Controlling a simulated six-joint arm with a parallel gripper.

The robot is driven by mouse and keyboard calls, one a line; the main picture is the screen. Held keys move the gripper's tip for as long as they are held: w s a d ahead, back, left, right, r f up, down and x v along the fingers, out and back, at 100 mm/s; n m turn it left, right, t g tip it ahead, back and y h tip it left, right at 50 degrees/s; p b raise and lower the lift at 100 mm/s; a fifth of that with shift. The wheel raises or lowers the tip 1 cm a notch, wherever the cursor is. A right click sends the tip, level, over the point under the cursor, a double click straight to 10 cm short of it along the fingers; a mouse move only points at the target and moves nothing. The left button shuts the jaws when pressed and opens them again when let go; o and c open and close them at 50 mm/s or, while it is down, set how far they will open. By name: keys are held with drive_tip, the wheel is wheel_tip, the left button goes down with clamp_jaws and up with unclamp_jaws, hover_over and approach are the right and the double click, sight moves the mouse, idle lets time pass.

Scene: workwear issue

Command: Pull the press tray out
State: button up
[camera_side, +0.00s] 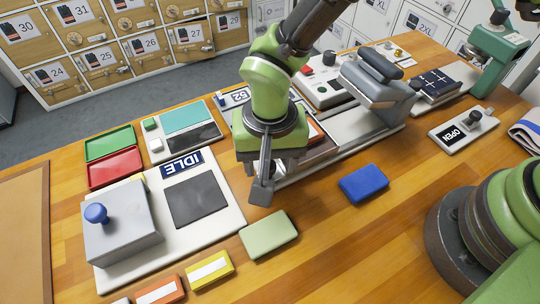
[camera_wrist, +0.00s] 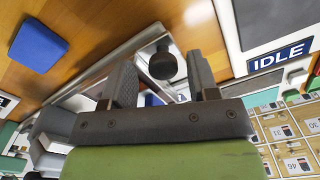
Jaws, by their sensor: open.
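The press (camera_side: 375,90) is a grey machine on a pale base plate (camera_side: 365,133) right of my gripper. A flat tray-like part (camera_side: 318,152) lies at the left end of that base, mostly hidden behind my gripper in the side view. My gripper (camera_side: 268,180) points down over this end, its fingers apart. In the wrist view a dark round knob (camera_wrist: 162,64) on a pale metal strip shows between the open fingers (camera_wrist: 162,82). I cannot tell whether either finger touches it. The knob is hidden in the side view.
A blue block (camera_side: 363,183) and a light green block (camera_side: 268,235) lie in front. A station with an IDLE sign (camera_side: 181,164) and grey box (camera_side: 122,222) stands left. An OPEN sign plate (camera_side: 463,130) is right. Bare wood lies between the blocks.

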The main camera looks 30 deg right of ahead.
wheel_tip(320, 180, up, 10)
idle(0.5)
drive_tip(key=s+d+r+t+y, duration=0.1)
drive_tip(key=s+d+r+t, duration=0.15)
drive_tip(key=d+r, duration=0.55)
drive_tip(key=s+d+r+t+y, duration=0.1)
drive_tip(key=s+d+r+t, duration=0.15)
drive_tip(key=d+r, duration=0.6)
drive_tip(key=s+d+t, duration=0.2)
drive_tip(key=s+d, duration=0.2)
drive_tip(key=s, duration=0.3)
drive_tip(key=shift+d+n, duration=0.3)
drive_tip(key=shift+s, duration=0.1)
idle(0.7)
